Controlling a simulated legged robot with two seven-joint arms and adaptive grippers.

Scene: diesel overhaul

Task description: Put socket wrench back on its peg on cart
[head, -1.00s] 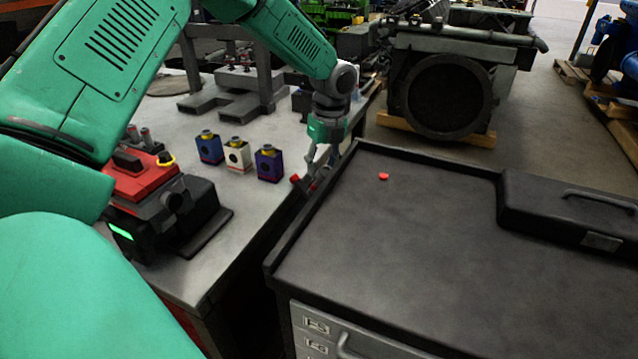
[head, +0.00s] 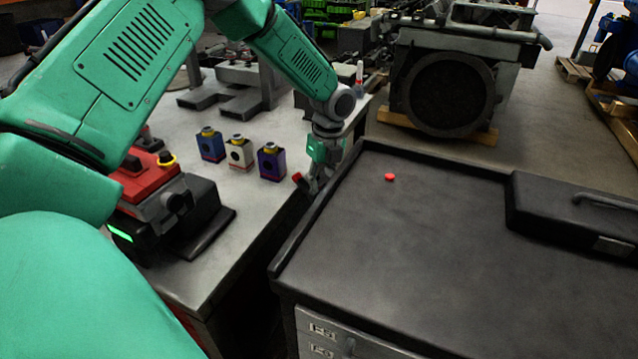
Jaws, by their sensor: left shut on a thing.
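My left gripper (head: 316,183) is low beside the left edge of the black-topped cart (head: 420,240), between it and the grey workbench. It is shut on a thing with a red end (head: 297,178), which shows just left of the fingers. This looks like the socket wrench, but most of it is hidden by the gripper and cart rim. A small red peg (head: 390,177) stands on the cart top, right of the gripper and apart from it. Nothing hangs on that peg. My right gripper is out of view.
Blue, white and purple boxes (head: 239,154) stand in a row on the grey workbench (head: 262,214). A red and black device (head: 165,195) sits nearer. A black case (head: 570,215) lies on the cart's right side. The cart's middle is clear.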

